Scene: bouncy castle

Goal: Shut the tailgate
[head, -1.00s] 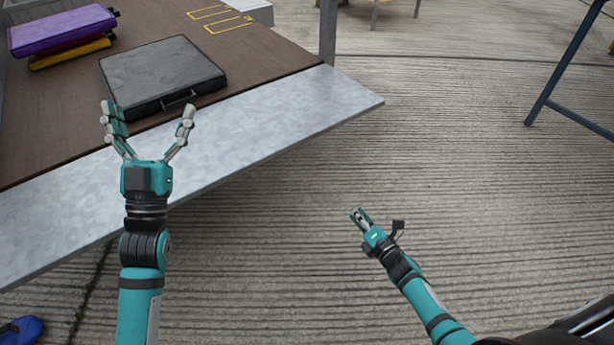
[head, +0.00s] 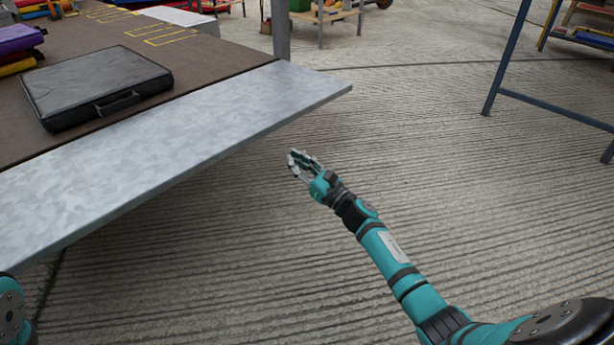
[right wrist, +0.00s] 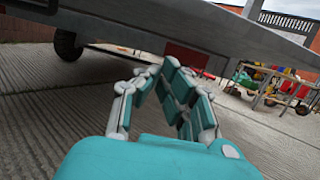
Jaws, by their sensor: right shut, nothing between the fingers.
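The tailgate (head: 190,135) is a pale grey metal panel. It lies lowered and about level with the brown load bed (head: 95,38), along the bed's near edge. My right gripper (head: 303,163) is shut and empty over the floor, to the right of the tailgate's outer edge and apart from it in the head view. In the right wrist view, the gripper's fingertips (right wrist: 165,65) meet below a long grey edge (right wrist: 200,28), seen from low down. Only a piece of my left arm shows at the lower left of the head view; its gripper is out of view.
A black flat case (head: 95,82) lies on the bed close to the tailgate. Purple and yellow folded items (head: 15,48) lie behind it. A corner post (head: 281,28) stands at the tailgate's far end. A blue trestle (head: 510,60) stands at right. The ribbed floor between is clear.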

